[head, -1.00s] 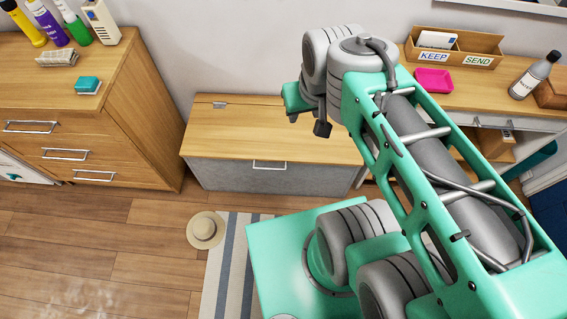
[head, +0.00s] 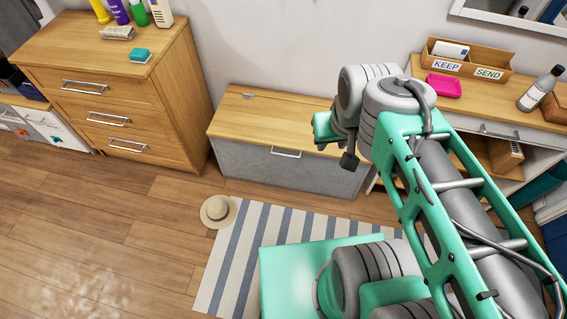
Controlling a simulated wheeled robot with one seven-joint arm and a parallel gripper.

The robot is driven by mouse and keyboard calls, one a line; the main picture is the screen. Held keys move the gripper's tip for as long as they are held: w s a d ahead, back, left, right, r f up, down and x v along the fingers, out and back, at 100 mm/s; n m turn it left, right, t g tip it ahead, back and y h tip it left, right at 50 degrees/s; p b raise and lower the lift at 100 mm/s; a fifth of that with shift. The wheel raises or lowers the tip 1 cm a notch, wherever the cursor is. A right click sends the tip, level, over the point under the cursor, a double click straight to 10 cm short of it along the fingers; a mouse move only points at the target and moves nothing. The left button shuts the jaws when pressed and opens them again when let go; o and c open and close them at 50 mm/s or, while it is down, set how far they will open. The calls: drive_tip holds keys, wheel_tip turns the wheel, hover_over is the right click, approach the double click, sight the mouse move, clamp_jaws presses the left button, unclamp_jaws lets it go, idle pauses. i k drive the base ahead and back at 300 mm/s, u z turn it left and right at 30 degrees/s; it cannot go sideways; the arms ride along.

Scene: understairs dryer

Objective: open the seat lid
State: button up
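The seat is a low bench with a flat wooden lid (head: 262,117) and a grey front (head: 240,157), standing against the wall. The lid lies shut. A silver bar handle (head: 286,153) is on the front, just below the lid's front edge. A small metal fitting (head: 249,96) sits near the lid's back edge. My arm stands to the right and covers the lid's right end.
A wooden drawer chest (head: 120,85) stands left of the bench. A straw hat (head: 218,211) lies on the floor beside a striped rug (head: 240,250). A desk (head: 485,105) with a KEEP/SEND box (head: 468,63) is on the right.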

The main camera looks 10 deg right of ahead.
sight(248, 118)
drive_tip(key=u, duration=0.4)
drive_tip(key=i, duration=1.05)
drive_tip(key=z, duration=0.45)
